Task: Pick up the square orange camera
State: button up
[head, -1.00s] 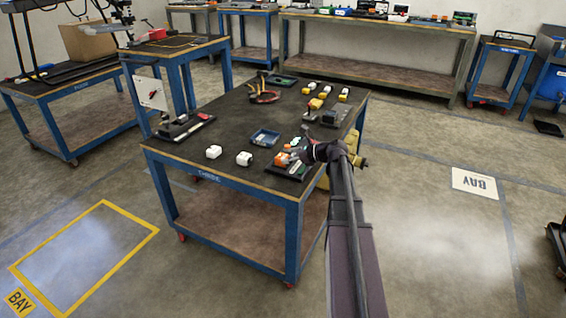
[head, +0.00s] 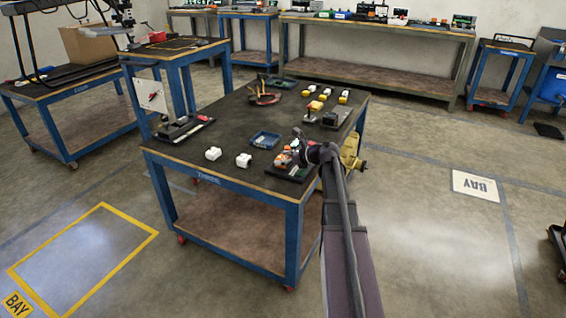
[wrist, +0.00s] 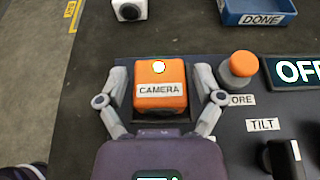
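The square orange camera (wrist: 160,92), with a white "CAMERA" label and a light round spot on top, sits in a dark square spot on a black panel in the wrist view. My gripper (wrist: 160,84) is open around it, one grey finger at its left side and one at its right. A narrow gap seems to show on both sides; I cannot tell whether either finger touches.
Right of the camera are an orange knob (wrist: 241,68), a "TILT" knob (wrist: 287,158) and a display reading "OFF" (wrist: 295,71). A blue "DONE" tray (head: 265,140) lies behind the panel. White blocks (head: 243,160) stand to the left on the table (head: 225,125).

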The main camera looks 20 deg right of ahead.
aim_at(282, 158)
jog(key=c, duration=0.7)
jog(key=shift+r, duration=0.15)
notch_tip(282, 158, up, 3)
jog(key=p, duration=0.3)
jog(key=shift+r+p, duration=0.2)
jog(key=shift+p, duration=0.15)
jog(key=s+d, duration=0.3)
jog(key=s+d+r+p, duration=0.1)
jog(key=s+d, duration=0.7)
jog(key=shift+s+d+r, duration=0.1)
jog(key=shift+s+r, duration=0.05)
jog(key=shift+s, duration=0.1)
